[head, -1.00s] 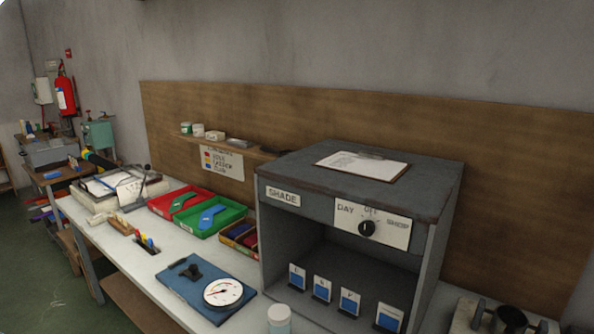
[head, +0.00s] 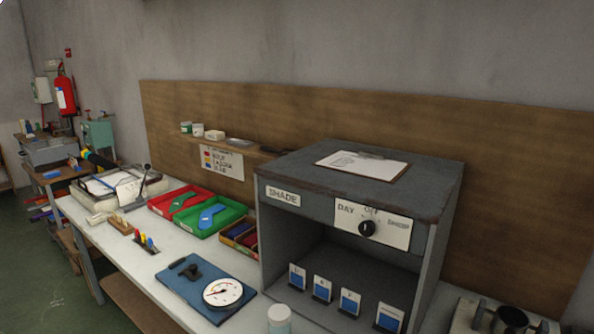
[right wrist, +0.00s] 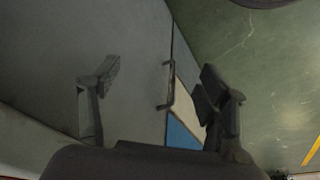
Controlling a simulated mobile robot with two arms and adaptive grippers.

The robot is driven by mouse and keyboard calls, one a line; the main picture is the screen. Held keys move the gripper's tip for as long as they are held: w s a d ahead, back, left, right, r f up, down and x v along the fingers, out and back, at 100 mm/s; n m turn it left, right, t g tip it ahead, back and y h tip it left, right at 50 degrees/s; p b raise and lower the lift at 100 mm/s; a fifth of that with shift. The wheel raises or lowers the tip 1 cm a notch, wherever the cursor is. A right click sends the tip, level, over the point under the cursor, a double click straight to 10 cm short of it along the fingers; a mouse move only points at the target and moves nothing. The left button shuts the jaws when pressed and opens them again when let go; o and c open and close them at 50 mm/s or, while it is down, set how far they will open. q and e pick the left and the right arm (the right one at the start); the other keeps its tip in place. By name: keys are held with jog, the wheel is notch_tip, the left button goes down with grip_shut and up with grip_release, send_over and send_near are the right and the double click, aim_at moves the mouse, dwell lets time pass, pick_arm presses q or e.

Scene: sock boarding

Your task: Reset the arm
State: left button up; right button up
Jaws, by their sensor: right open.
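My right gripper (right wrist: 158,88) shows in the right wrist view with its two dark fingers wide apart. Nothing is between the fingertips that I can see as held. Behind them are a plain grey surface, a dark bar handle (right wrist: 166,87) and a pale and blue piece (right wrist: 184,125). Neither gripper shows in the head view. My left gripper is out of sight.
The white bench (head: 147,262) holds a red tray (head: 160,207), a green tray (head: 232,212), a blue board with a dial (head: 222,293) and a grey shade cabinet (head: 440,215). Green floor (right wrist: 255,60) shows beside the grey surface.

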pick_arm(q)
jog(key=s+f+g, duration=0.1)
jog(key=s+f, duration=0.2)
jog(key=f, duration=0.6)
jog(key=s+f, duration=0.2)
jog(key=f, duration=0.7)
pick_arm(e)
jog(key=s+f+g, duration=0.1)
jog(key=s+f, duration=0.2)
jog(key=f, duration=0.6)
jog(key=s+f, duration=0.2)
jog(key=f, duration=0.7)
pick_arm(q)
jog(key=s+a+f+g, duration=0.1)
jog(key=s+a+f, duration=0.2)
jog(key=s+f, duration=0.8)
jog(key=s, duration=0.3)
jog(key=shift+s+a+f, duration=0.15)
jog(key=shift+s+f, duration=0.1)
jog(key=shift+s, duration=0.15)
pick_arm(e)
jog(key=s+d+f+g, duration=0.1)
jog(key=s+d+f, duration=0.2)
jog(key=s+f, duration=0.8)
jog(key=s, duration=0.4)
jog(key=shift+d+f, duration=0.15)
jog(key=shift+f, duration=0.1)
